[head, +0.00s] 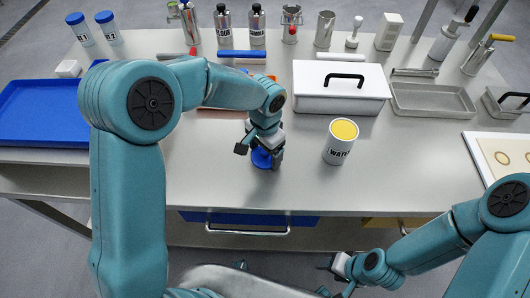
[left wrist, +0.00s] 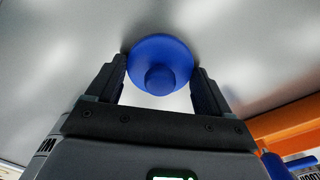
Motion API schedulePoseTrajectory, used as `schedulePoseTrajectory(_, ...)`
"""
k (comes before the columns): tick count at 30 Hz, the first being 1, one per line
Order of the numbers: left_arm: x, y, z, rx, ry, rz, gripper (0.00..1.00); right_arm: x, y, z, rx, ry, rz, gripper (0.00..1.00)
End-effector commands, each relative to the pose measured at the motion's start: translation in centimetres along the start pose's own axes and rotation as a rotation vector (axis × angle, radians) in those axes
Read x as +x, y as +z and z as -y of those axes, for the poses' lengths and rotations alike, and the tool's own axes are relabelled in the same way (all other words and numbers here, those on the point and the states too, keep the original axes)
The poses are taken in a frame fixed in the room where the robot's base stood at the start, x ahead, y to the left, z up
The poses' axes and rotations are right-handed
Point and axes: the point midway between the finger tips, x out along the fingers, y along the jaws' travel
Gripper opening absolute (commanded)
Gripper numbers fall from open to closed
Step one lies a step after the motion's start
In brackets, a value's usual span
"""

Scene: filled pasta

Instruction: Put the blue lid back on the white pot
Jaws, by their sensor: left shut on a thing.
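The blue lid (head: 262,158) is round with a knob, and it is between the fingers of my left gripper (head: 260,152). In the left wrist view the lid (left wrist: 160,62) faces the camera, with a finger at each side of its rim. I cannot tell whether it touches the table. The white pot (head: 338,151) stands upright and uncovered to the right of the lid, labelled with dark letters and showing yellow inside. My right gripper (head: 330,278) is low at the table's front side, empty as far as I see; its finger gap is unclear.
A white box with a black handle (head: 322,103) stands behind the pot. A grey tray (head: 432,112) is to its right and a blue tray (head: 42,125) at the far left. Bottles and tins line the back. The table (head: 400,170) is clear around the pot.

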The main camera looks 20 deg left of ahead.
Motion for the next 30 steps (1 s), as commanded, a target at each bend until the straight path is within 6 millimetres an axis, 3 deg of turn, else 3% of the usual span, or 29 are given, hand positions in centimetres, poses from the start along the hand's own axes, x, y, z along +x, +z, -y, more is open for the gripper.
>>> schedulePoseTrajectory(5,-0.6,0.0,0.0,-0.001,-0.001,-0.001,0.47,-0.1,0.0,0.0,0.0,0.0,0.0,0.59)
schedulePoseTrajectory(11,-3.2,-0.1,0.0,-0.001,-0.001,-0.004,0.47,-0.2,0.0,0.1,0.0,0.0,0.0,0.59)
schedulePoseTrajectory(24,-13.3,-0.1,0.0,0.0,-0.001,-0.005,0.47,-1.1,0.0,0.4,0.0,0.0,0.0,0.59)
schedulePoseTrajectory(30,-17.0,-0.1,0.0,0.0,0.0,-0.003,0.47,-1.5,0.0,0.5,0.0,0.0,0.0,0.59)
